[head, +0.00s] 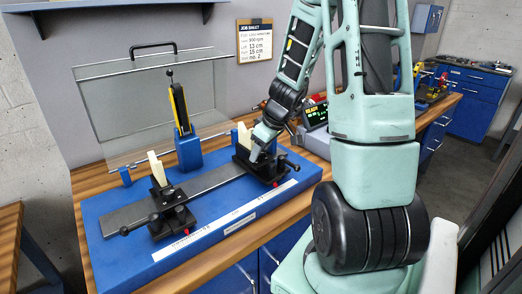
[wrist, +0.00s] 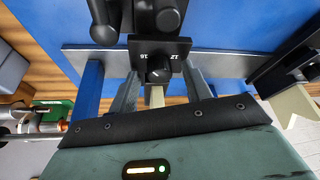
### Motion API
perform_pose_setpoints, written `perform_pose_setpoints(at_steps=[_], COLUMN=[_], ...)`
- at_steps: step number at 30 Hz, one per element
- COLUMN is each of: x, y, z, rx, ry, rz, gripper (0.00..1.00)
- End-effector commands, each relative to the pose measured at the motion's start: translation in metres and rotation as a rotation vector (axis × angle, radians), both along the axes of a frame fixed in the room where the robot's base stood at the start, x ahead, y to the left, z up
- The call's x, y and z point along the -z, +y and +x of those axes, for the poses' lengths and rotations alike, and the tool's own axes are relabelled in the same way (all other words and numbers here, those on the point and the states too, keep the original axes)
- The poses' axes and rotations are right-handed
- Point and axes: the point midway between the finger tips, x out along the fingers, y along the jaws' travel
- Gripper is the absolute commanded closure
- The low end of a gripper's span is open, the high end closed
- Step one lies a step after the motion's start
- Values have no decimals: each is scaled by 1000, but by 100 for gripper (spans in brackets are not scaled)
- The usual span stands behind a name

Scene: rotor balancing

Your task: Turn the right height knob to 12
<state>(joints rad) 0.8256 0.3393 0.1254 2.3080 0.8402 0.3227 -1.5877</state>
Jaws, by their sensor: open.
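The right height knob (wrist: 160,72) is a small round black knob on a black block in the wrist view, with white numbers 12 and 16 on the block beside it. Its pointer setting is too small to read surely. My gripper (wrist: 162,82) is open, with one finger on each side of the knob; I cannot tell whether they touch it. A cream piece (wrist: 157,97) shows between the fingers. In the head view my gripper (head: 258,150) is at the right support (head: 268,170), and hides the knob there.
The blue base (head: 120,245) carries a grey rail (head: 215,180) and the left support (head: 172,215) with a cream upright. A blue post with a yellow and black piece (head: 182,110) stands behind the rail. A clear hood (head: 130,90) is at the back. A job sheet (head: 255,40) hangs on the wall.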

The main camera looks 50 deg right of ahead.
Motion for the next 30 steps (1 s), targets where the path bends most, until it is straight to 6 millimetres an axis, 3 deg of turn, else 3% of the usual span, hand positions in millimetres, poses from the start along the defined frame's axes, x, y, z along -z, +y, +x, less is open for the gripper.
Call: perform_pose_setpoints(at_steps=[7,12,22,30], x=[0,0,1,0], y=[0,0,0,2], z=[0,0,0,1], rx=[0,0,40,198], ry=[0,0,-1,-1], rz=[-1,0,-2,-2], gripper=[54,96,96,96])
